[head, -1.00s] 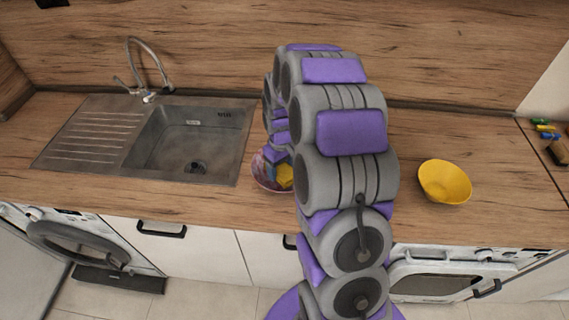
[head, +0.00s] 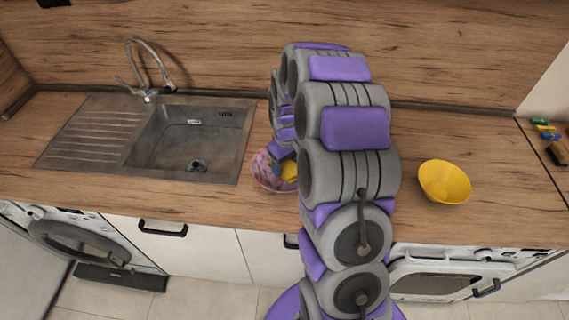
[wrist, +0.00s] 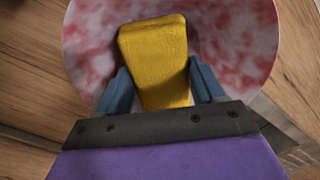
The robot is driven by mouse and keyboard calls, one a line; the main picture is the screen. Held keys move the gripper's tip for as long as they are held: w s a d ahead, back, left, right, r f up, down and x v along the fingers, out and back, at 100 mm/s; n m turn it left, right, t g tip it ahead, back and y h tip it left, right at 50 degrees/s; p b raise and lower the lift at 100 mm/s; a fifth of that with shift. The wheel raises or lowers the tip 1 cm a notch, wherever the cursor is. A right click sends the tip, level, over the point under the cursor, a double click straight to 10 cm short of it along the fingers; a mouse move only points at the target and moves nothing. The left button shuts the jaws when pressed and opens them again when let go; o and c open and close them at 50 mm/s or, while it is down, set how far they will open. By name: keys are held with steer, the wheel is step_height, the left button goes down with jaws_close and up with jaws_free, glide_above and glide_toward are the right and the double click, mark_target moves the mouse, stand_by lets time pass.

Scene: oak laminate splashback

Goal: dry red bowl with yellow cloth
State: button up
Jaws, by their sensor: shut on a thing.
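The red bowl (wrist: 235,40), mottled red and white, stands on the counter right of the sink. In the head view the bowl (head: 268,172) is partly hidden by my arm. The yellow cloth (wrist: 155,60) is a folded, block-like piece. I cannot tell whether the cloth touches the bowl's surface.
A steel sink (head: 190,140) with a drainer and tap lies to the left. A yellow bowl (head: 444,182) stands on the counter to the right. Small coloured items (head: 546,130) lie at the far right. The counter (head: 425,140) around the yellow bowl is clear.

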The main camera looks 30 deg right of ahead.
steer(key=shift+s+a+f, duration=0.1)
steer(key=shift+s+a, duration=0.1)
steer(key=shift+a, duration=0.8)
steer(key=shift+d, duration=0.1)
steer(key=shift+w+d+p, duration=0.2)
steer(key=shift+d+p, duration=0.15)
steer(key=shift+d, duration=0.55)
steer(key=shift+a+f, duration=0.1)
steer(key=shift+s+a, duration=0.2)
steer(key=shift+a, duration=0.7)
